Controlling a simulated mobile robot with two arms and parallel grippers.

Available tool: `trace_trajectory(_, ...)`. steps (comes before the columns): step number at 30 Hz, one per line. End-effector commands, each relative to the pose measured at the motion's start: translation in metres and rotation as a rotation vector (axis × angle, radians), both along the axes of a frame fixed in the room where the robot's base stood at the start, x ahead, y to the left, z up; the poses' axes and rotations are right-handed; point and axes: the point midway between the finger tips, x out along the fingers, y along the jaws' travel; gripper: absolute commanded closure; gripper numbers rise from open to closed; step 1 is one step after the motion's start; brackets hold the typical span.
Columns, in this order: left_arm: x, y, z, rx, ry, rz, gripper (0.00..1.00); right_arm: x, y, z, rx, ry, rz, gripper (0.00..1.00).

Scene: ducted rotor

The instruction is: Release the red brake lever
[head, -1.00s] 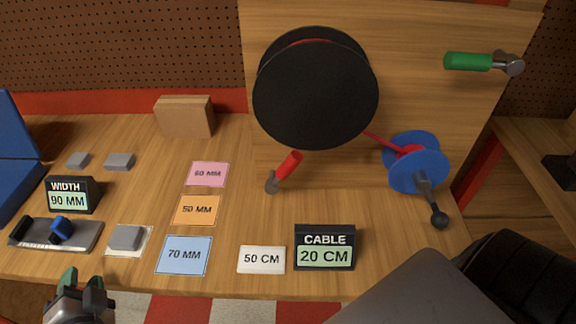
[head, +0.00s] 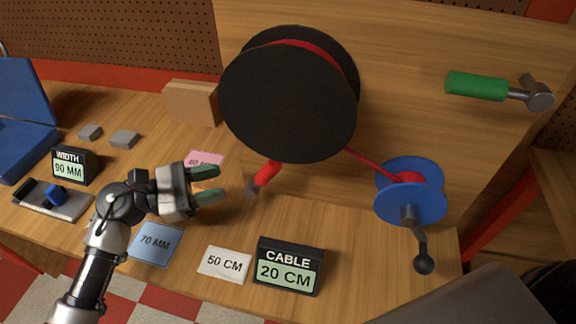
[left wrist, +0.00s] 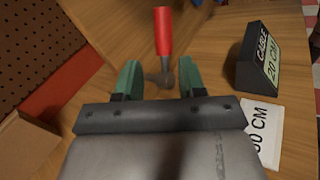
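The red brake lever (head: 267,173) stands tilted below the large black spool (head: 290,100), its grey pivot at its lower left end. My left gripper (head: 218,184) is open and empty, its two green fingers pointing at the lever from the left, with a small gap. In the left wrist view the red lever (left wrist: 163,32) shows beyond the open fingers (left wrist: 158,75), its grey base roughly between the fingertips. My right gripper is not in view.
A blue reel (head: 412,205) with a crank stands at right, joined to the spool by red cable. A green-handled lever (head: 478,86) is on the panel. The CABLE 20 CM display (head: 288,266) and 50 CM card (head: 224,264) lie in front. A cardboard box (head: 192,103) stands behind.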

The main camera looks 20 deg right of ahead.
Motion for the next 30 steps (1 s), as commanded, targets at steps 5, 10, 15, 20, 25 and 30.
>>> trace_trajectory(5, -0.002, -0.015, -0.001, 0.023, -0.025, -0.025, 0.60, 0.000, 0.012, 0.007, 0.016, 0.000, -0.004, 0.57)
trace_trajectory(10, -0.005, -0.047, 0.001, 0.020, -0.020, -0.024, 0.60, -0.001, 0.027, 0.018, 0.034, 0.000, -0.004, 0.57)
trace_trajectory(15, -0.007, -0.079, 0.001, 0.019, -0.020, -0.024, 0.60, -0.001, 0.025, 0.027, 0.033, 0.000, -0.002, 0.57)
trace_trajectory(20, -0.008, -0.098, -0.001, 0.020, -0.019, -0.022, 0.60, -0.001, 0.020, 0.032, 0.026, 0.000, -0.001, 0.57)
trace_trajectory(25, -0.009, -0.107, -0.002, 0.021, -0.021, -0.022, 0.60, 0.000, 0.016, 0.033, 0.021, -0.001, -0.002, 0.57)
trace_trajectory(30, -0.009, -0.107, -0.003, 0.021, -0.021, -0.022, 0.60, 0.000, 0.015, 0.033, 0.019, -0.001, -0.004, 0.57)
